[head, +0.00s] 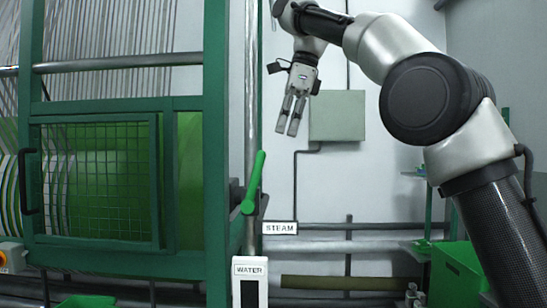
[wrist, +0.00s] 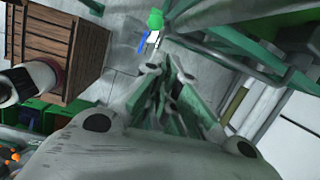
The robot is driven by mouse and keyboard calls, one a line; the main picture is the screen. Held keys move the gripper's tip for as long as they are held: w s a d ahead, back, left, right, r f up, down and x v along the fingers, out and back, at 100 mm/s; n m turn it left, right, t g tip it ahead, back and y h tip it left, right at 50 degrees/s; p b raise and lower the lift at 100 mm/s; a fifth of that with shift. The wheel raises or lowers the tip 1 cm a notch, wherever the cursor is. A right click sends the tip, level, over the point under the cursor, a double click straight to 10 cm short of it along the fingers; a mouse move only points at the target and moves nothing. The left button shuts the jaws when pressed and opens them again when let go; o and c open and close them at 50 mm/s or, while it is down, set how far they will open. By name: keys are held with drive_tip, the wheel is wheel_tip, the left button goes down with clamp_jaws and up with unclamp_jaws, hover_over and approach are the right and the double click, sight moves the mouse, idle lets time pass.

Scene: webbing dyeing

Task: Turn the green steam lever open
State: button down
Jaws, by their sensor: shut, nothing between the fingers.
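The green steam lever (head: 254,182) is on the vertical pipe beside the green machine frame, in the middle of the head view. Its handle points up, leaning slightly right. A white STEAM label (head: 280,228) is just below and to its right. My gripper (head: 286,131) hangs fingers down, above and to the right of the lever's upper end, apart from it. It is shut and empty. In the wrist view the gripper's fingers fill the middle, and I cannot make out the lever for sure.
The green machine with a mesh door (head: 100,185) stands at the left. A WATER panel (head: 249,270) is below the lever. A grey-green wall box (head: 337,116) is behind my gripper. Horizontal pipes run along the wall. A wooden crate (wrist: 55,55) shows in the wrist view.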

drive_tip(key=s+d+r+m, duration=0.1)
drive_tip(key=d+r+m, duration=0.1)
drive_tip(key=d, duration=0.8)
drive_tip(key=s+d+f+m+y, duration=0.1)
drive_tip(key=s+d+f+y, duration=0.2)
drive_tip(key=d, duration=0.2)
drive_tip(key=t+y, duration=0.1)
drive_tip(key=y, duration=0.5)
approach(256, 174)
drive_tip(key=shift+w+a+f, duration=0.6)
drive_tip(key=shift+a+f, duration=1.2)
drive_tip(key=shift+f, duration=0.35)
drive_tip(key=shift+m, duration=0.3)
